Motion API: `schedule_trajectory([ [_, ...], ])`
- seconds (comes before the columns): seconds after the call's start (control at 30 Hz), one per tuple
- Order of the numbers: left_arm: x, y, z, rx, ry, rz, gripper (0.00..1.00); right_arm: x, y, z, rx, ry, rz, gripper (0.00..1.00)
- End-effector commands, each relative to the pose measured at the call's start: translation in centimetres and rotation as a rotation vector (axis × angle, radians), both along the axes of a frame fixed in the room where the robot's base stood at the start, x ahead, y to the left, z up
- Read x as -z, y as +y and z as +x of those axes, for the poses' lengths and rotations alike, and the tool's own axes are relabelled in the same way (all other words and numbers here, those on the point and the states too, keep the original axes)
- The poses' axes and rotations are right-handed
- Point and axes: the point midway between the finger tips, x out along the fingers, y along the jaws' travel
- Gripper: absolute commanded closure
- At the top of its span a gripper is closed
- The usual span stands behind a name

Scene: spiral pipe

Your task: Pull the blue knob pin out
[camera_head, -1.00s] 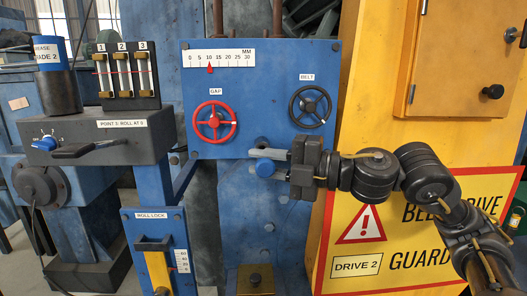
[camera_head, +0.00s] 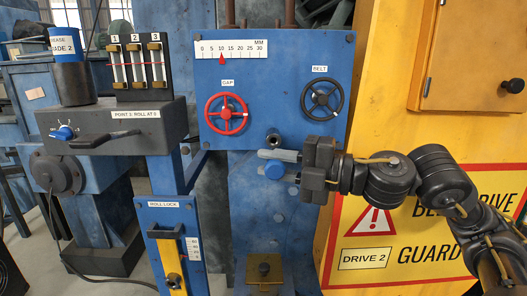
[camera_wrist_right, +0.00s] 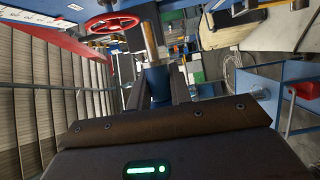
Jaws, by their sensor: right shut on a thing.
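The blue knob (camera_head: 274,170) is held at the fingertips of my right gripper (camera_head: 276,163), in front of the blue panel. In the right wrist view the knob (camera_wrist_right: 157,84) sits between the two dark fingers, and a metal pin (camera_wrist_right: 150,40) sticks out beyond it. In the head view the pin behind the knob is hidden. A dark round socket (camera_head: 273,137) with an open-looking hole shows just above the fingers, apart from the knob. My left gripper is not in view.
A red GAP handwheel (camera_head: 226,113) and a black BELT handwheel (camera_head: 322,100) stand out from the blue panel (camera_head: 270,95) above the gripper. The yellow guard (camera_head: 400,135) is behind my right arm. A lever box (camera_head: 110,125) stands at left.

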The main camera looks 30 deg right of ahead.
Motion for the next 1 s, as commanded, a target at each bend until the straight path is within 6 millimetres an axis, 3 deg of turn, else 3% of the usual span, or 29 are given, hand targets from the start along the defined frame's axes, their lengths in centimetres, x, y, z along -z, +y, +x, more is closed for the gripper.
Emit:
schedule_trajectory([
  [0.17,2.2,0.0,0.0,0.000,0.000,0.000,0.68,7.2,2.4,0.9,-0.074,0.019,0.009,1.00],
  [0.3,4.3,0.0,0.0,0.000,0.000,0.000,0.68,15.2,4.0,1.4,-0.089,0.021,0.011,1.00],
  [0.6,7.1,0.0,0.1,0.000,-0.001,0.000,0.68,29.3,2.9,0.7,0.083,0.020,0.013,1.00],
  [0.8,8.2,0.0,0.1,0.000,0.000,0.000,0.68,35.9,1.3,-0.7,0.204,0.015,0.010,1.00],
  [1.0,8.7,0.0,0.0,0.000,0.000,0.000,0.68,39.1,0.3,-1.7,0.266,0.005,0.003,1.00],
])
